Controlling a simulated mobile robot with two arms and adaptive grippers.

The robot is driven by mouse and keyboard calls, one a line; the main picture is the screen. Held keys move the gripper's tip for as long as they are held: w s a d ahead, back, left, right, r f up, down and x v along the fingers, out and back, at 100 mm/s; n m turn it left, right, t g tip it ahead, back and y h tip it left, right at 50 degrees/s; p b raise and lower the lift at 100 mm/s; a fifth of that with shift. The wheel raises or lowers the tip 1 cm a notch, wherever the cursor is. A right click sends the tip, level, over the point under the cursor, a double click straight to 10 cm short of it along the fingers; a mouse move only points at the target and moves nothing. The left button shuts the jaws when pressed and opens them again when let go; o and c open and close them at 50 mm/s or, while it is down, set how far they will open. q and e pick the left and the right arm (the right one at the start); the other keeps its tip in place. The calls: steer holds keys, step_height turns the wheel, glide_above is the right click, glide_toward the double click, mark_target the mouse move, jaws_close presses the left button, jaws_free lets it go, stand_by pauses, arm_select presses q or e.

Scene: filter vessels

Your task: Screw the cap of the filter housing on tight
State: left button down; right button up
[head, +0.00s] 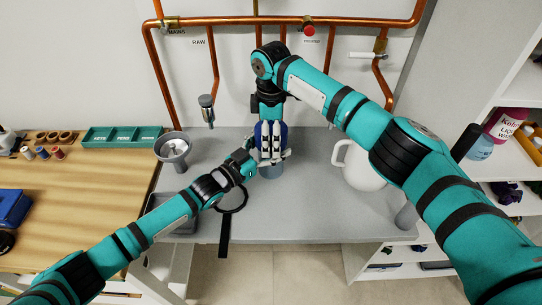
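The filter housing's blue cap (284,136) shows on both sides of my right gripper, which covers its middle. Below it a grey-blue round body (271,172) shows, partly hidden by the grippers. The cap looks upright over the body; how closely they meet is hidden. My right gripper (271,158) points down from above, with its pale fingers in front of the cap. My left gripper (249,158) reaches in from the lower left, close beside the cap and body. Whether either gripper is closed on the housing is hard to see.
A black ring wrench (225,225) lies near the grey counter's (310,222) front edge. A metal funnel-like vessel (173,148) stands left, a white jug (358,168) right. Copper pipes (290,20) run along the wall. A green tray (121,137) sits on the wooden bench.

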mark_target(271, 128)
steer(key=c, duration=0.5)
steer(key=m, duration=0.5)
steer(key=shift+m, duration=0.3)
steer(key=shift+c, duration=0.2)
steer(key=shift+f, duration=0.15)
stand_by(0.4)
steer(key=o, duration=1.2)
steer(key=shift+a, duration=0.2)
steer(key=shift+c, duration=0.2)
steer(key=shift+d+r, duration=0.15)
steer(key=shift+r, duration=2.25)
